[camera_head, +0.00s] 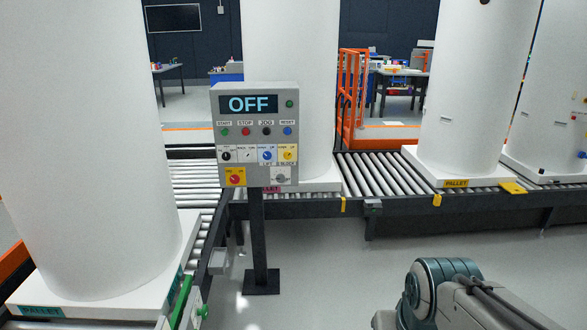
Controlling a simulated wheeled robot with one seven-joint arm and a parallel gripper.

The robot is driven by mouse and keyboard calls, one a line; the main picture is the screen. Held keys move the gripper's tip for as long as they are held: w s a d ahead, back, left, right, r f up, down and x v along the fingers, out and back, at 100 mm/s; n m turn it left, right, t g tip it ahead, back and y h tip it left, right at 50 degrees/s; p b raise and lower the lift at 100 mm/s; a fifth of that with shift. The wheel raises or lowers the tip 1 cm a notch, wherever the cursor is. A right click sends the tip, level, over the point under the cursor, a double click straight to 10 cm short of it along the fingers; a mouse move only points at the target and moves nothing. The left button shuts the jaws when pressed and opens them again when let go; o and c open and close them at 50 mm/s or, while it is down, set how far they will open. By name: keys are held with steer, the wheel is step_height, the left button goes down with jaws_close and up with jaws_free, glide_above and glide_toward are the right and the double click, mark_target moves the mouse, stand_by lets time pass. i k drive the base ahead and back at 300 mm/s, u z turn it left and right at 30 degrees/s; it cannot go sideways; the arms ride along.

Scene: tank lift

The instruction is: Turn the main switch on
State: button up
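A grey control panel (254,134) stands upright on a dark post in the middle of the view. Its screen (250,104) reads OFF. Below are a row of coloured buttons (256,131), a row of small selector knobs (257,153), and at lower left a red rotary switch on a yellow plate (235,177), which looks like the main switch. Its label and exact angle are too small to read. Part of my arm shows at the lower right, well apart from the panel. My gripper is not in view.
Roller conveyors (385,175) run behind and left of the panel, carrying tall white tanks (461,85) on pallets. The post's base plate (261,282) stands on the floor. An orange railing (351,95) is at the back. The grey floor (330,270) before the panel is clear.

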mark_target(235, 179)
steer(key=z, duration=0.3)
steer(key=i, duration=1.5)
steer(key=u, duration=0.9)
steer(key=i, duration=0.8)
steer(key=u, duration=1.05)
steer(key=i, duration=0.3)
steer(key=u, duration=0.3)
